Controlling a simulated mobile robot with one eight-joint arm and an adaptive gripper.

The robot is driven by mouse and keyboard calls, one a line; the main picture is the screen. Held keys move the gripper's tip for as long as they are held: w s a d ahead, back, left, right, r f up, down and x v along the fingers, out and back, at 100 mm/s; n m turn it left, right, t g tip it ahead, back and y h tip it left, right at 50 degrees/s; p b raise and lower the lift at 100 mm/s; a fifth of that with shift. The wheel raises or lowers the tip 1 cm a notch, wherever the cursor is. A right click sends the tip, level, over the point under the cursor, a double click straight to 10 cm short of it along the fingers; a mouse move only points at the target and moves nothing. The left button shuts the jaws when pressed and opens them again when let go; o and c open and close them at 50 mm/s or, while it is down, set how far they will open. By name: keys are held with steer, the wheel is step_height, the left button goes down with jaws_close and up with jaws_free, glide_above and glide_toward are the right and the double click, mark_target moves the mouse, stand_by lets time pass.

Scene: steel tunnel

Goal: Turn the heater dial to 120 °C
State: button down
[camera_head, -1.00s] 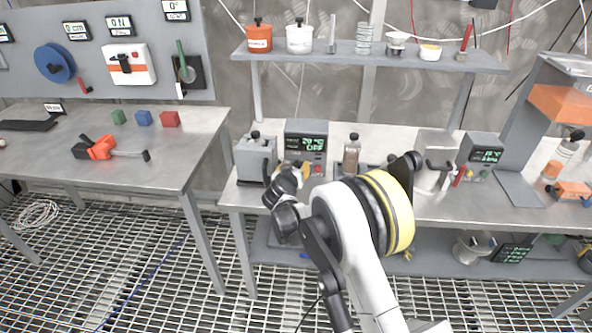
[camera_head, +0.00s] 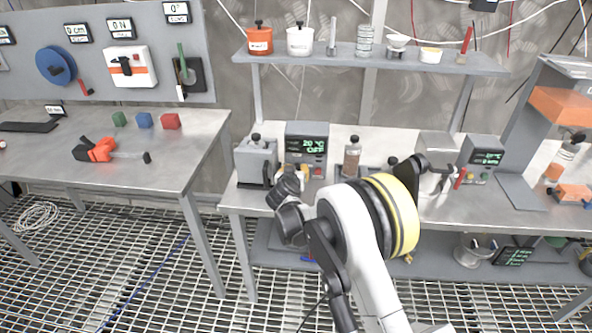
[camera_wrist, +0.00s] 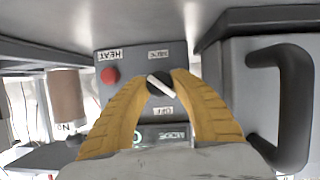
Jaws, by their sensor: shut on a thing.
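The heater is a grey box (camera_head: 306,130) on the middle bench, with a green-lit display (camera_head: 305,146) that appears to read 20 °C and OFF. In the wrist view, which is upside down, its black dial (camera_wrist: 153,79) has a white pointer line running diagonally. My gripper (camera_wrist: 161,82) has its yellow fingers shut on the dial, one on each side. A red button (camera_wrist: 110,75) labelled HEAT is beside the dial. My fingers and wrist partly hide the display in the wrist view. In the head view my arm hides most of the dial.
A grey box with a black handle (camera_wrist: 292,105) stands close beside the heater. On the other side is a bottle with brown contents (camera_head: 351,155). A second grey device with a display (camera_head: 482,153) stands farther right. A shelf (camera_head: 375,62) with containers hangs above.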

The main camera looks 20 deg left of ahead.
steer(key=m+y+b, duration=0.1)
steer(key=m, duration=0.1)
steer(key=m+y, duration=0.1)
steer(key=m, duration=0.1)
steer(key=shift+d+f+g+y+b, duration=0.1)
steer(key=shift+d+g+y+b, duration=0.05)
steer(key=shift+g+y+b, duration=0.2)
steer(key=shift+m+y+b, duration=0.8)
steer(key=shift+m+y, duration=0.15)
steer(key=shift+m, duration=0.35)
steer(key=c, duration=1.1)
jaws_free()
steer(key=v, duration=1.2)
